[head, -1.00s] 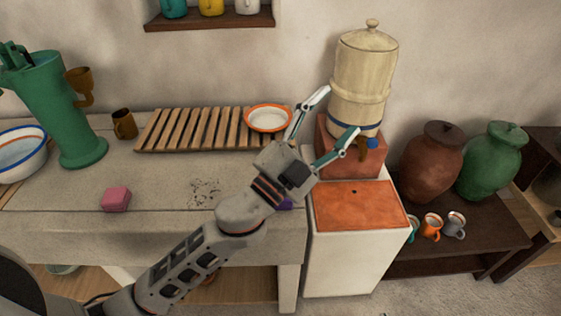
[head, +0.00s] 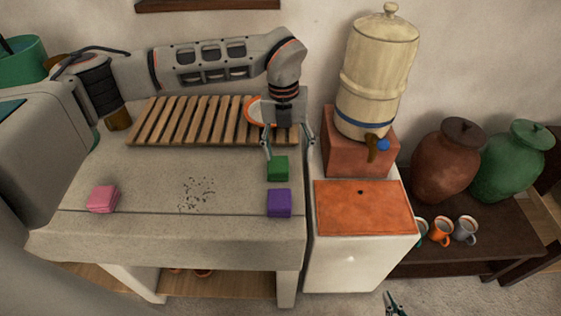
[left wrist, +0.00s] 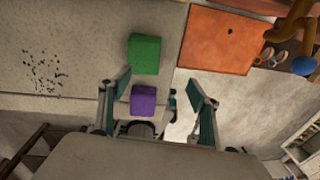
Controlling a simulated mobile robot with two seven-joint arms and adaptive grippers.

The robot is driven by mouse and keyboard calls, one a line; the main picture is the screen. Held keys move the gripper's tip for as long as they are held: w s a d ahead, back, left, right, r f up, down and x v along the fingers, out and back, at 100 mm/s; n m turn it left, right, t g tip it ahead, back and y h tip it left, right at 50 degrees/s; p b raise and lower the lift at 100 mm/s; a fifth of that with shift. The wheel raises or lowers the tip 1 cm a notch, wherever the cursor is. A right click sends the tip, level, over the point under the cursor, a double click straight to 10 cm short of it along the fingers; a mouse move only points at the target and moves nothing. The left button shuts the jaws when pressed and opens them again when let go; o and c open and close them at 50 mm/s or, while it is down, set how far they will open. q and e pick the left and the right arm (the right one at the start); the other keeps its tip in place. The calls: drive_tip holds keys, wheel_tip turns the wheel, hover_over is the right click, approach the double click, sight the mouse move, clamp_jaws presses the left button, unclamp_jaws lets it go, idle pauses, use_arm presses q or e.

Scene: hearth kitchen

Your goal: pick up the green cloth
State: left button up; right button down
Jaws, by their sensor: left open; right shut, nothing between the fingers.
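The green cloth (head: 277,168) is a small folded block on the stone counter near its right end, and the left wrist view shows it whole (left wrist: 144,54). My left gripper (head: 290,147) points down with its fingers spread, just behind and above the green cloth, holding nothing. In the left wrist view its fingertips (left wrist: 161,85) frame the purple cloth, with the green cloth beyond the left finger. My right gripper (head: 393,303) shows only at the bottom edge in the head view, shut and empty, low in front of the white cabinet.
A purple cloth (head: 279,203) lies just in front of the green one. A pink cloth (head: 102,199) and dark crumbs (head: 196,193) lie further left. A wooden rack (head: 190,122) and partly hidden bowl (head: 250,110) are behind. A water filter (head: 376,75) stands right.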

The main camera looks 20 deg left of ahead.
sight(278, 163)
use_arm(q)
drive_tip(key=shift+w+a+r+n+y, duration=0.15)
drive_tip(key=shift+w+a+r+y, duration=0.1)
drive_tip(key=shift+a, duration=0.3)
drive_tip(key=shift+w+a+r+n+y, duration=0.15)
drive_tip(key=shift+w+a, duration=0.1)
drive_tip(key=shift+a, duration=0.3)
drive_tip(key=shift+w+a+f, duration=0.15)
drive_tip(key=shift+a+f, duration=0.05)
drive_tip(key=shift+a, duration=0.15)
drive_tip(key=f+p, duration=0.1)
drive_tip(key=f, duration=0.6)
drive_tip(key=shift+s+f, duration=0.15)
drive_tip(key=shift+s, duration=0.05)
drive_tip(key=c, duration=1.1)
